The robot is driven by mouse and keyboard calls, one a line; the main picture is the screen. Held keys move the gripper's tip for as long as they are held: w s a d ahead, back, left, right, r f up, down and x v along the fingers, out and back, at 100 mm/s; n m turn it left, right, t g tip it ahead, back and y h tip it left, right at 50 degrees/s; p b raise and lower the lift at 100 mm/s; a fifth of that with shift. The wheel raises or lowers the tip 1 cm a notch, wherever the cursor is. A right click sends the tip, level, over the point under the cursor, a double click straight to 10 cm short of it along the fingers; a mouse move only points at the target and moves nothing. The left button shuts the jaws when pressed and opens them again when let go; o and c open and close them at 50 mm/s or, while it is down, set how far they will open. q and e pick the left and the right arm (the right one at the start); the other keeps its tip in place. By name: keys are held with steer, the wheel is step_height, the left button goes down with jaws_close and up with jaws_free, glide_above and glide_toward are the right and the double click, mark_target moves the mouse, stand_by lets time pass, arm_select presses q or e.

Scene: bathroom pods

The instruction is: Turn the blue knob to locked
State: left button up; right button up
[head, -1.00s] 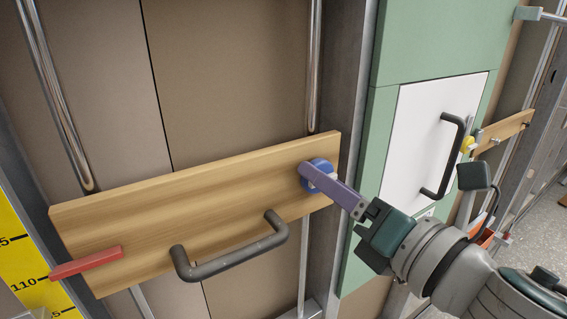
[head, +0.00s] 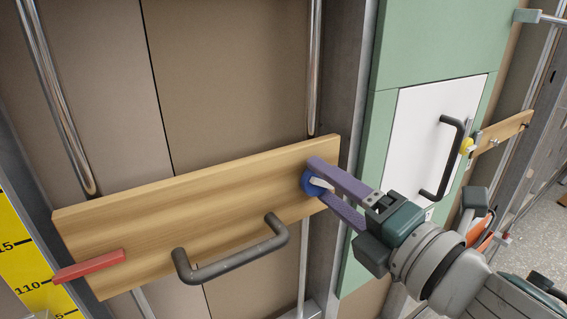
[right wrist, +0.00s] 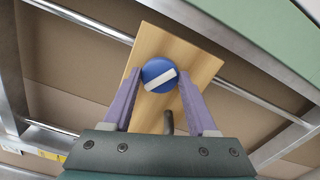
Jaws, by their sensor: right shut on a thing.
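The blue knob (head: 310,187) sits near the right end of a wooden board (head: 130,215). It is round with a white bar across its face. My right gripper (head: 322,181) reaches in from the right, its two purple fingers on either side of the knob and shut on it. In the right wrist view the knob (right wrist: 152,67) lies between the fingertips, its white bar slanting up to the right. No lock markings are legible. My left gripper is not in view.
A dark bar handle (head: 232,260) is on the board below the knob, and a red piece (head: 90,266) is at its left end. A green panel (head: 425,40) with a white door (head: 415,130) stands to the right. A metal post (head: 350,110) stands between.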

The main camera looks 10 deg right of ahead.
steer(key=m+p, duration=0.1)
steer(key=m, duration=0.4)
steer(key=shift+r+m, duration=0.1)
steer(key=shift+m, duration=0.2)
steer(key=m, duration=0.5)
steer(key=shift+m+p, duration=0.3)
steer(key=shift+p, duration=0.1)
steer(key=shift+m, duration=0.3)
steer(key=o, duration=1.4)
steer(key=shift+c, duration=0.2)
steer(key=shift+s, duration=0.1)
steer(key=v, duration=0.9)
steer(key=shift+s, duration=0.35)
steer(key=shift+d, duration=0.1)
